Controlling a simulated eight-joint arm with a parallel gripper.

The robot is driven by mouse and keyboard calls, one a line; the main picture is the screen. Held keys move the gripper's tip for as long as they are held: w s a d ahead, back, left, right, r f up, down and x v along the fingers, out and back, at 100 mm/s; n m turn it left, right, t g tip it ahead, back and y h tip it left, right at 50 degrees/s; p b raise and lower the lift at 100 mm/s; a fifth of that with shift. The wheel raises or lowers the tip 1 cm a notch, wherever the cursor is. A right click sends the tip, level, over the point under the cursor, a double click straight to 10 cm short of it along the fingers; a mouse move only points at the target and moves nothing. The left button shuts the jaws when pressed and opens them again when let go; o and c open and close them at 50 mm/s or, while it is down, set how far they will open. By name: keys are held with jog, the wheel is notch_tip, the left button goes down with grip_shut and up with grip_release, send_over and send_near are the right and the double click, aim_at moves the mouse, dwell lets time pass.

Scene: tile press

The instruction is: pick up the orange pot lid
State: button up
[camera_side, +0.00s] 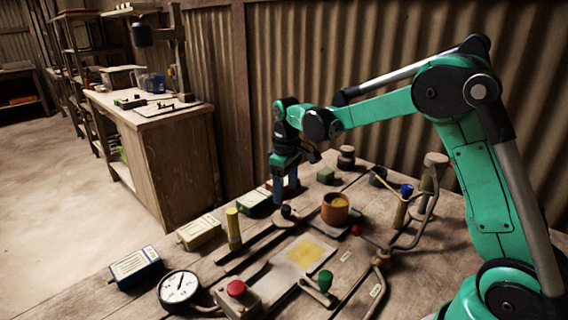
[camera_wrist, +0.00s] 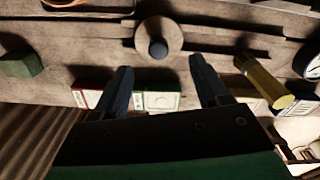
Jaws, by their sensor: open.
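The pot lid (camera_wrist: 172,32) is a round brownish disc with a dark knob in the wrist view, just beyond my fingertips. In the side view the lid (camera_side: 285,221) is partly hidden behind other things, with its dark knob on top. My gripper (camera_side: 285,194) points down just above the lid in the side view. In the wrist view my gripper (camera_wrist: 160,68) has its two blue fingers wide apart with nothing between them. The orange pot (camera_side: 335,214) stands uncovered to the right of the lid, with yellow stuff inside.
A yellow cylinder (camera_side: 233,229) stands left of the lid. Several boxes, including a cream one (camera_side: 199,233), lie along the bench's far-left side. A green block (camera_side: 325,175) sits behind the pot. A dial gauge (camera_side: 179,288), a red button (camera_side: 236,288) and pipework crowd the front and right.

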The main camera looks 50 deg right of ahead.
aim_at(286, 207)
jog(key=shift+w+d+f, duration=0.1)
jog(key=shift+f, duration=2.9)
grip_shut()
